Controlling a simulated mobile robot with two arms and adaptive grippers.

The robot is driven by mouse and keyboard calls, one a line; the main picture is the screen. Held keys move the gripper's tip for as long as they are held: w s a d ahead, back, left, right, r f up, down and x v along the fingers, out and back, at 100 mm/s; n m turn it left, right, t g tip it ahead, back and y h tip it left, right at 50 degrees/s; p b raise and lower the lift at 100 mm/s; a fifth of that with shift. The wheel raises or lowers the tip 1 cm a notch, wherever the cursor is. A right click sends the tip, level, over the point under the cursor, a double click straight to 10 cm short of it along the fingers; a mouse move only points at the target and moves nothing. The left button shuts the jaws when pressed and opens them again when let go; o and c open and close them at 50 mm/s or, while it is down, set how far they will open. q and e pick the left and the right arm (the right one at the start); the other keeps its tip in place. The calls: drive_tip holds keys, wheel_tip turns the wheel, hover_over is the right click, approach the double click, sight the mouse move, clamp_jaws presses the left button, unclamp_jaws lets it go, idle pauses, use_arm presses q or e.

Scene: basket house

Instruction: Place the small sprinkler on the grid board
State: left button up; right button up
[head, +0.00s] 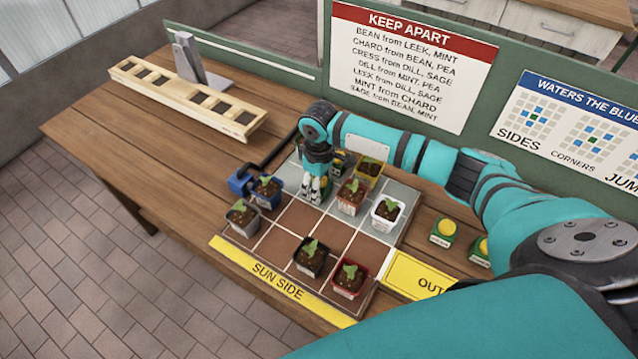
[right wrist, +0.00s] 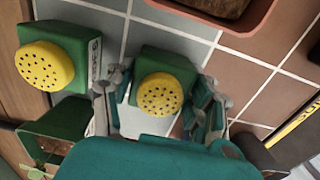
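A small green sprinkler (right wrist: 162,92) with a dotted yellow dome stands on the grid board (right wrist: 170,35) in the right wrist view. My right gripper (right wrist: 163,92) has a finger on each side of it; the fingers look apart from its sides, though contact is hard to judge. In the head view my right gripper (head: 315,190) is low over the board's back part and mostly hides this sprinkler. A larger-looking green sprinkler (right wrist: 45,65) stands left of it in the wrist view. Two more sprinklers (head: 444,232) (head: 480,248) stand right of the board. My left gripper is not in view.
Potted seedlings stand around the board, including a blue pot (head: 267,191), a terracotta pot (head: 352,196), a white pot (head: 386,211) and a black pot (head: 311,258). A wooden rack (head: 190,98) lies at the back left. Signs hang behind.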

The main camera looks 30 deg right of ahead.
drive_tip(key=shift+o, duration=1.4)
drive_tip(key=shift+r, duration=0.15)
wheel_tip(320, 180, up, 12)
drive_tip(key=shift+b, duration=0.4)
